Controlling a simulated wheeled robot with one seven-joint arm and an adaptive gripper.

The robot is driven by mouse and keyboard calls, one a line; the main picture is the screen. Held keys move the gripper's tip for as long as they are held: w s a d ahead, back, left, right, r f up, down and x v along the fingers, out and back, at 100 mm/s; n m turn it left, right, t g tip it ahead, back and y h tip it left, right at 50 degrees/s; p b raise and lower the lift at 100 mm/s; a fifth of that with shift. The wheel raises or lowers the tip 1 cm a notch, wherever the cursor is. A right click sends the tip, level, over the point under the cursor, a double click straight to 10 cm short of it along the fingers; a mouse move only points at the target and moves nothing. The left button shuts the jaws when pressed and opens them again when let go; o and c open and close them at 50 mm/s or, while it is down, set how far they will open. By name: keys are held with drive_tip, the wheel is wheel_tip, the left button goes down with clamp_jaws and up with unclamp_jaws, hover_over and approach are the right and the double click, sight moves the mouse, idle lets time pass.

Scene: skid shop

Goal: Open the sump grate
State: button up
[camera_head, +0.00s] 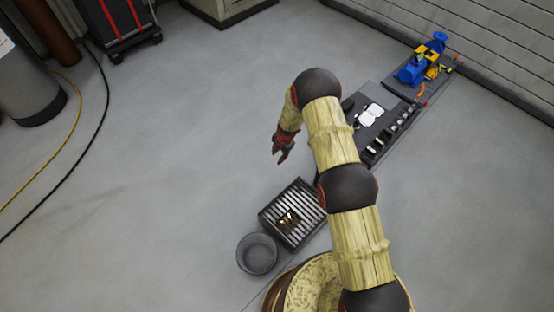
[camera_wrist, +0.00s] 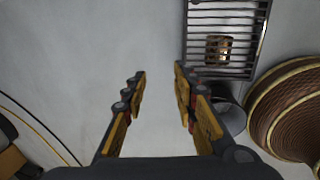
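The sump grate (camera_head: 308,197) is a dark square frame with light parallel bars, set at floor level just left of my arm. Something yellowish and dark (camera_head: 289,219) shows at an opening in its lower-left part. In the wrist view the grate (camera_wrist: 227,13) is at the top right, with its far end cut off. My gripper (camera_head: 280,158) hangs above the floor, up and left of the grate. In the wrist view my gripper (camera_wrist: 158,75) has its two fingers apart, with only bare floor between them.
A dark round bucket (camera_head: 257,254) stands beside the grate's lower-left corner. A dark mat (camera_head: 375,120) with small tools and a blue and yellow pump (camera_head: 422,66) lie at upper right. A yellow and a black hose cross the left floor. The middle floor is clear.

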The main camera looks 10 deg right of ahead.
drive_tip(key=shift+s+d+r, duration=0.1)
drive_tip(key=shift+s+r, duration=0.05)
drive_tip(key=shift+r, duration=0.45)
